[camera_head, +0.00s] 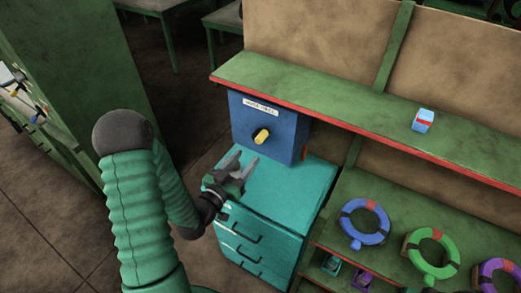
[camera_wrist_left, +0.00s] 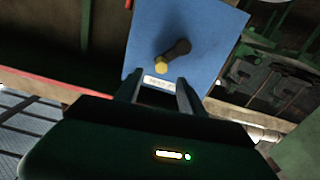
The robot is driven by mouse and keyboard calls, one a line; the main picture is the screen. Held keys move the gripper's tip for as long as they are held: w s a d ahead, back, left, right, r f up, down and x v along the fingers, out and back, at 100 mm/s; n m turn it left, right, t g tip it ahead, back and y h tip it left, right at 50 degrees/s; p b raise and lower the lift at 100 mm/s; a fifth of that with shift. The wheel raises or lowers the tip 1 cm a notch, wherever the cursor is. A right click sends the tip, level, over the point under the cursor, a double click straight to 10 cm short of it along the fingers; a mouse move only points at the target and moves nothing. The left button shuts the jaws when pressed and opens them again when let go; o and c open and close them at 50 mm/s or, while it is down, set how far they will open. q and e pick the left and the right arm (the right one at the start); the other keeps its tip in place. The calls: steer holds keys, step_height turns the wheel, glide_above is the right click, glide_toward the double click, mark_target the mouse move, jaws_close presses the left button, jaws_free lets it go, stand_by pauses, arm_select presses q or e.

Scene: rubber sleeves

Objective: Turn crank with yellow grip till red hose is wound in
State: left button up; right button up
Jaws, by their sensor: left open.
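A blue box (camera_head: 246,130) with a white label hangs under the green shelf. On its front is a crank with a yellow grip (camera_head: 261,136). In the left wrist view the blue box (camera_wrist_left: 205,30) shows with the dark crank arm (camera_wrist_left: 178,48) and its yellow grip (camera_wrist_left: 161,65). My left gripper (camera_head: 248,163) is open and empty, below and in front of the crank, apart from it. Its fingers (camera_wrist_left: 158,92) point toward the box in the wrist view. A small red bit (camera_head: 304,154) shows at the box's right side; I cannot tell whether it is the hose. My right gripper is not in view.
A teal drawer cabinet (camera_head: 300,195) stands below the box. The green shelf (camera_head: 330,95) overhangs it and carries a small blue and red item (camera_head: 422,121). Blue (camera_head: 377,222), green (camera_head: 447,243) and purple rings (camera_head: 488,275) sit at the right.

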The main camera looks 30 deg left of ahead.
mark_target(258, 142)
arm_select(q)
steer(key=w+b, duration=0.2)
steer(key=w, duration=0.1)
steer(key=w+b, duration=0.1)
steer(key=w, duration=0.2)
steer(key=w+b, duration=0.2)
steer(key=w, duration=0.1)
steer(key=shift+w+a+b, duration=0.1)
steer(key=shift+a+b, duration=0.2)
steer(key=shift+b, duration=0.05)
steer(key=shift+w, duration=0.3)
steer(key=shift+a, duration=0.1)
steer(key=shift+s, duration=0.1)
steer(key=shift+c, duration=0.5)
jaws_close()
